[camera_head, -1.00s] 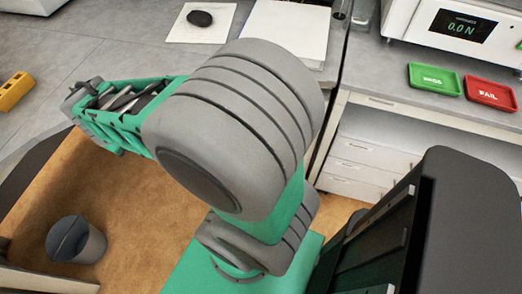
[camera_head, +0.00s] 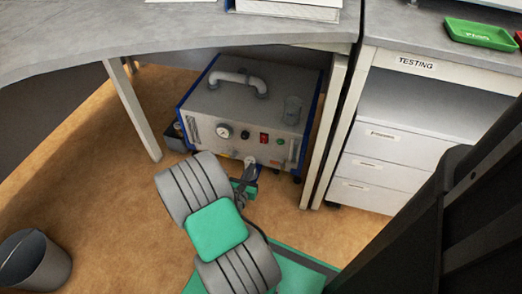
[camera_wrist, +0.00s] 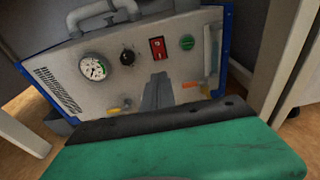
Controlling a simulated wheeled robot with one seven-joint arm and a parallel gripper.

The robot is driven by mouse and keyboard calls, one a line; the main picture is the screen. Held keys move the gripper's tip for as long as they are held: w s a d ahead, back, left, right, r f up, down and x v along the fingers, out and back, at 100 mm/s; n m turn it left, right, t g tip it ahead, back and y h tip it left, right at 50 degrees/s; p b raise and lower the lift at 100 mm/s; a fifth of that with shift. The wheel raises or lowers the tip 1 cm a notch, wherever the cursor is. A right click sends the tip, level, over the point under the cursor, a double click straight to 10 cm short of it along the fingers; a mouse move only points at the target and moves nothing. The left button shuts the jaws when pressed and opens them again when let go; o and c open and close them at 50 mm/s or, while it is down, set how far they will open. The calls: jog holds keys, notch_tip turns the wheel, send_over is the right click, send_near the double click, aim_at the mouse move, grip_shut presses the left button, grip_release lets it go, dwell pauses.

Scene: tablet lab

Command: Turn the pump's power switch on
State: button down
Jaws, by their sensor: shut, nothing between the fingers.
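The pump (camera_head: 245,112) is a grey box with blue edges and a pipe handle on top, standing on the floor under the bench. Its power switch is the red rocker (camera_head: 263,138) on the front panel. The red switch also shows in the wrist view (camera_wrist: 158,48), between a black knob (camera_wrist: 127,56) and a green button (camera_wrist: 187,42). My gripper (camera_head: 249,164) is shut and empty, low in front of the panel. In the wrist view its fingers (camera_wrist: 158,83) point at the panel below the switch. I cannot tell whether they touch the panel.
A round gauge (camera_wrist: 93,67) sits left of the knob. Bench legs (camera_head: 133,110) stand left and right of the pump. A white drawer unit (camera_head: 375,165) is at the right. A grey bin (camera_head: 35,262) stands at the lower left.

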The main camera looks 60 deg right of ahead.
aim_at(264, 142)
jog(key=b+x, duration=0.4)
jog(key=x, duration=0.9)
jog(key=shift+d+f, duration=0.15)
jog(key=shift+d, duration=0.35)
jog(key=shift+w, duration=0.1)
